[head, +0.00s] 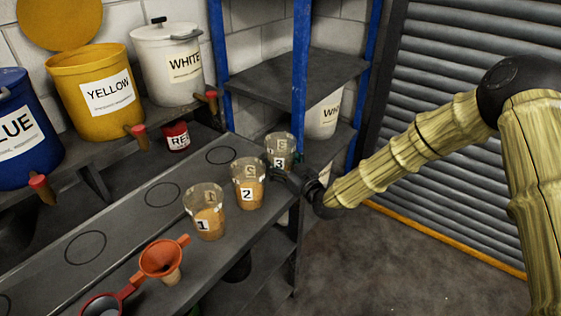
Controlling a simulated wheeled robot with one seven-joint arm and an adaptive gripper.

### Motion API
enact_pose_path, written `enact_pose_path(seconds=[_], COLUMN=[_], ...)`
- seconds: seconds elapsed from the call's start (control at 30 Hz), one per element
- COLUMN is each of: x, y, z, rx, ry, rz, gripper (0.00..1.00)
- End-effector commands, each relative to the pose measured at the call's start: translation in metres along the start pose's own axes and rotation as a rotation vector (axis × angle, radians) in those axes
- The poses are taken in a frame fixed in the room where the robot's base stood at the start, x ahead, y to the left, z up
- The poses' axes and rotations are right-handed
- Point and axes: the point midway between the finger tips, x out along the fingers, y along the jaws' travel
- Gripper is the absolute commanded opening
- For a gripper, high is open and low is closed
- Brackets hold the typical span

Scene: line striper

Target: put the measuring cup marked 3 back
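The measuring cup marked 3 (281,146) is clear and upright, at the far end of a row along the bench's right edge. Its lower part is partly hidden by my gripper (284,171). My gripper comes from the right, with dark fingers low at the cup's near side and right side. I cannot tell whether they press on the cup or only stand around it, nor whether its base touches the bench. The cup marked 2 (249,190) stands close to the gripper's left, and the cup marked 1 (206,218) is nearer; both hold something tan.
Drawn circles, one of them empty near the red jar (176,137), mark the bench (190,172). An orange funnel (163,259) sits at the near end. Blue-posted shelves (301,65) stand just behind cup 3. Yellow (88,70), white and blue buckets line the upper shelf.

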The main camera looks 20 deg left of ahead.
Motion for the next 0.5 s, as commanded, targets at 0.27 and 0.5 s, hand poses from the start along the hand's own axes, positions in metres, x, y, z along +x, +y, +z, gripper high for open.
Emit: enact_pose_path(seconds=[0.27,0.5], x=[0.0000,0.0000], y=[-0.0001,-0.0001], z=[0.0051,0.0080], rx=[0.000,0.000], ry=[0.001,0.001], rz=[0.000,0.000], gripper=[0.42,0.84])
